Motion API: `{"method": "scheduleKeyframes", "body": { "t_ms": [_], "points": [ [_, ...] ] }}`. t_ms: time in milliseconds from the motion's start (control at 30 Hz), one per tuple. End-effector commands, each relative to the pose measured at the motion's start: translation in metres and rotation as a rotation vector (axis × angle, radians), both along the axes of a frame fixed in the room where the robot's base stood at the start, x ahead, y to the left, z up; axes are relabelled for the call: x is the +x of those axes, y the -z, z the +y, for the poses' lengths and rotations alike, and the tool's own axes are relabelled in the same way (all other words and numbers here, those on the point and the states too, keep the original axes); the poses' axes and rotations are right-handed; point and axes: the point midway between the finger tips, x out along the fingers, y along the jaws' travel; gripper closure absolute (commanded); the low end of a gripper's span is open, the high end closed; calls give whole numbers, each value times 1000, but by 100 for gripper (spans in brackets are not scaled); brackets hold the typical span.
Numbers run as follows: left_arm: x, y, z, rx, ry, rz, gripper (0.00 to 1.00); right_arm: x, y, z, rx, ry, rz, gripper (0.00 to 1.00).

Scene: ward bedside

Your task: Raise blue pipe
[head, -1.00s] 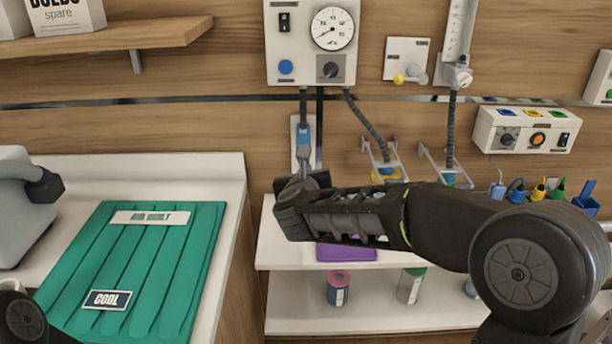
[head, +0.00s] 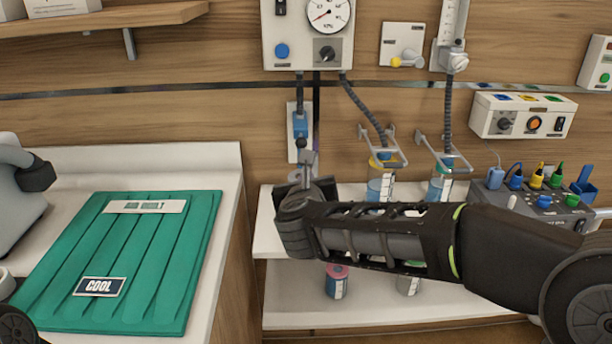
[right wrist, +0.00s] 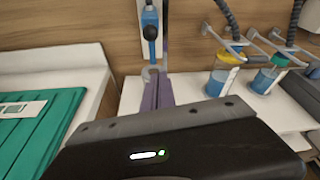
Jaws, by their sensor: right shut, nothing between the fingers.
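A short blue pipe piece (head: 300,125) hangs upright against a white wall plate, below a dark hose from the gauge panel. It also shows at the top of the right wrist view (right wrist: 150,22), with a dark knob at its lower end. My right gripper (head: 308,160) is shut and empty, just below the blue piece and nearly in line with it. The two look apart, but the depth between them is hard to judge. My left gripper is out of view; only a part of my left arm shows at the lower left.
The gauge panel (head: 306,55) is above. Two jars with blue liquid (head: 379,185) hang in wire brackets to the right. A white shelf (head: 268,238) lies below my arm. A green mat (head: 150,265) covers the left counter. A device with coloured plugs (head: 545,205) is at right.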

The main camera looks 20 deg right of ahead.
Motion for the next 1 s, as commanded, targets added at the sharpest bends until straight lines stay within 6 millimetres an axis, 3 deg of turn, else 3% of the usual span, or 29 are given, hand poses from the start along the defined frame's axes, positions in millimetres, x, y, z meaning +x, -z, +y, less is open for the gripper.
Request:
{"method": "scheduleKeyframes", "body": {
  "t_ms": [200, 733, 833, 900, 967, 1000],
  "points": [
    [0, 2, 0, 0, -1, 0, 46, -20, -6, 6, 0, -1, 0, 100],
    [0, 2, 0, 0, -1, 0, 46, -21, -6, 9, -71, -31, 24, 100],
    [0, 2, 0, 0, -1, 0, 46, -17, -9, 18, -224, -118, 50, 100],
    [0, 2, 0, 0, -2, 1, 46, -15, -10, 32, -415, -226, 66, 100],
    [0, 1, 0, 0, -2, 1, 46, -12, 1, 53, -638, -356, 93, 100],
    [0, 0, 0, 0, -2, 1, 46, -11, 18, 69, -815, -462, 123, 100]
  ]
}}
